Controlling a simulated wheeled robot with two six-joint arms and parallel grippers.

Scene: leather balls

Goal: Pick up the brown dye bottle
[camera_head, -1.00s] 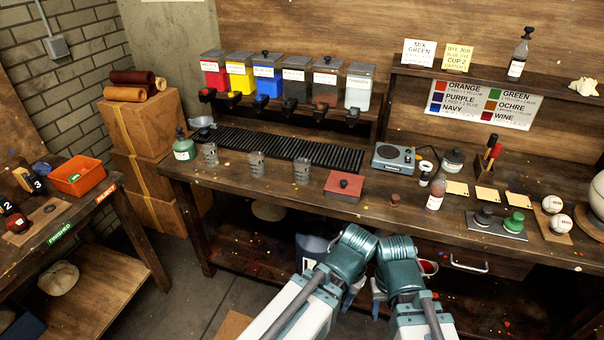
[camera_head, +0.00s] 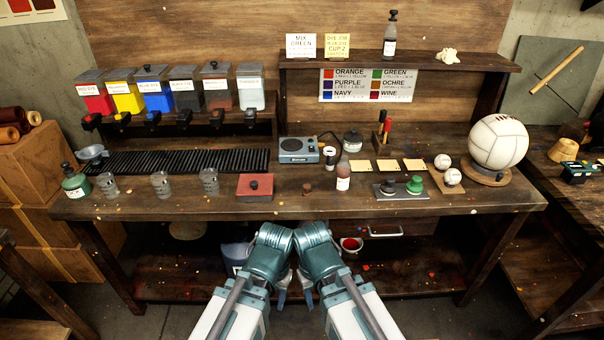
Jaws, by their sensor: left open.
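A small clear bottle with a white label and reddish-brown contents (camera_head: 343,173) stands upright near the front of the workbench (camera_head: 420,205), right of centre. A small brown stopper (camera_head: 307,189) lies to its left, apart from it. My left gripper (camera_head: 281,287) is low in front of the bench, below its front edge, open and well away from the bottle. My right gripper (camera_head: 307,286) is beside it, also low; its jaws are too small and partly hidden to tell their state.
A red box with a knob (camera_head: 255,187) and several clear cups (camera_head: 160,184) stand left of the bottle. A grey scale (camera_head: 298,149) and a dark jar (camera_head: 352,141) are behind it.

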